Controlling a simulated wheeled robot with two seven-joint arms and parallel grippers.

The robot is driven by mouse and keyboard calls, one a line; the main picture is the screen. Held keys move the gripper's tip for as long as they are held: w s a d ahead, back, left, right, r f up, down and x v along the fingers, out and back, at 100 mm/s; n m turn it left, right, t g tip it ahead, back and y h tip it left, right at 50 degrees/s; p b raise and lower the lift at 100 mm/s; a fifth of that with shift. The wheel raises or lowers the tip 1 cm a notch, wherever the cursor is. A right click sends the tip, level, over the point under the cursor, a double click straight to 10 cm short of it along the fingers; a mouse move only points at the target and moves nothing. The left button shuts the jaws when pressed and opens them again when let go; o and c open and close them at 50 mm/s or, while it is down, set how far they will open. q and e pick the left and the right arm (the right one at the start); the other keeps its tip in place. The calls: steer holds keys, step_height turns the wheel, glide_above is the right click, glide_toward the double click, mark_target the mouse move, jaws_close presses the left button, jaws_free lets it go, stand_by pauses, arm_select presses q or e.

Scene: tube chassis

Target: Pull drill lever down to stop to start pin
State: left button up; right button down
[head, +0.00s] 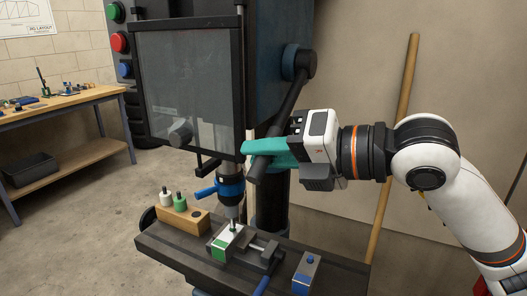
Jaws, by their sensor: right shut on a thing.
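The drill lever (290,103) is a black bar that runs from a blue-ringed hub (297,62) on the side of the drill press down and to the left. My right gripper (266,149), with teal fingers, comes in from the right and is shut on the lever near its lower end. The blue drill chuck (231,185) points down over a workpiece with a white and green top (226,243) in a vise (262,246). A stop pin cannot be made out. My left gripper is not in view.
The dark press table (175,246) carries a wooden block (182,217) with white and green pegs, and a grey and blue block (306,272). A wooden pole (393,145) leans on the wall behind my right arm. A workbench (60,104) stands at the left.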

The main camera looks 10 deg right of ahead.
steer(key=shift+f, duration=0.7)
steer(key=c, duration=1.7)
jaws_free()
steer(key=o, duration=0.4)
steer(key=shift+w+d, duration=0.15)
steer(key=shift+r, duration=0.1)
steer(key=shift+r, duration=0.15)
step_height(320, 180, up, 10)
steer(key=shift+p, duration=0.75)
steer(key=shift+d, duration=0.1)
